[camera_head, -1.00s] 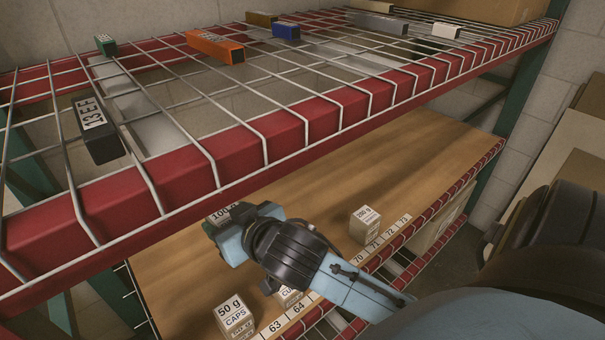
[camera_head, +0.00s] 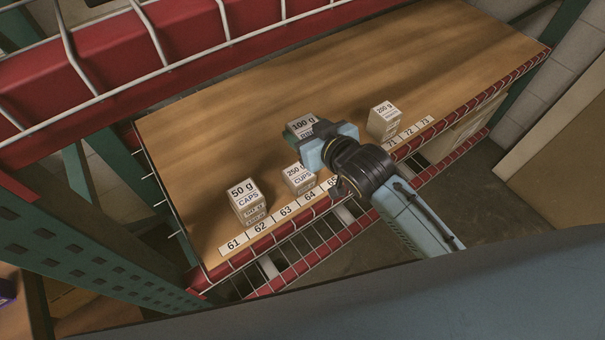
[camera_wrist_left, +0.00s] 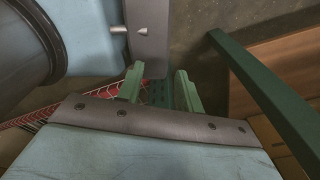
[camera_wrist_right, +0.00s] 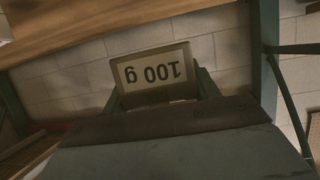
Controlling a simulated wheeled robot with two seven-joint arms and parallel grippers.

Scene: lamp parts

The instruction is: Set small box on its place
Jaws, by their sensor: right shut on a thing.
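A small white box labelled 100 g (camera_head: 300,127) is in my right gripper (camera_head: 314,135), over the wooden shelf in the head view. In the right wrist view the box (camera_wrist_right: 154,73) sits between the fingers with its label upside down. My right gripper (camera_wrist_right: 160,88) is shut on it. I cannot tell whether the box touches the shelf. My left gripper (camera_wrist_left: 160,88) shows only in the left wrist view. Its green fingers are apart with nothing between them.
The wooden shelf (camera_head: 200,140) has numbered labels (camera_head: 285,211) along its front edge. A 50 g box stack (camera_head: 246,202), a 250 g box (camera_head: 299,178) and a 200 g box (camera_head: 383,121) stand near that edge. A red wire shelf (camera_head: 120,60) hangs above. The shelf's back is clear.

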